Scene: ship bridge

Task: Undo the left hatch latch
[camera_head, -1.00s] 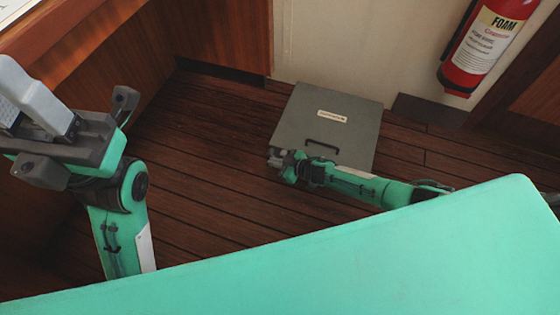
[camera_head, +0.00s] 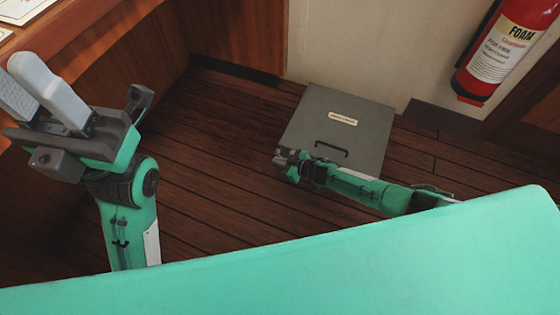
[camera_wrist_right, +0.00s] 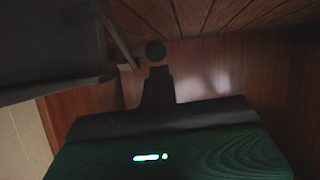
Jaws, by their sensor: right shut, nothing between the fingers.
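The grey square hatch (camera_head: 345,112) lies on the plank floor against the pale wall, with a small label and a dark handle (camera_head: 331,148). My right gripper (camera_head: 281,157) is shut and empty at the hatch's near left corner; my right forearm covers part of its near edge. In the right wrist view the shut fingers (camera_wrist_right: 157,85) point at a dark round knob (camera_wrist_right: 155,50) beside a thin bar (camera_wrist_right: 120,38). The dark hatch edge (camera_wrist_right: 60,92) is at left. Whether the knob is the left latch, or touched, I cannot tell. My left gripper (camera_head: 38,88) is open and empty, raised at left.
A red fire extinguisher (camera_head: 492,52) hangs on the wall at right. A wooden desk (camera_head: 85,30) with papers is at upper left. Bare plank floor (camera_head: 215,150) lies left of the hatch. My green body fills the front.

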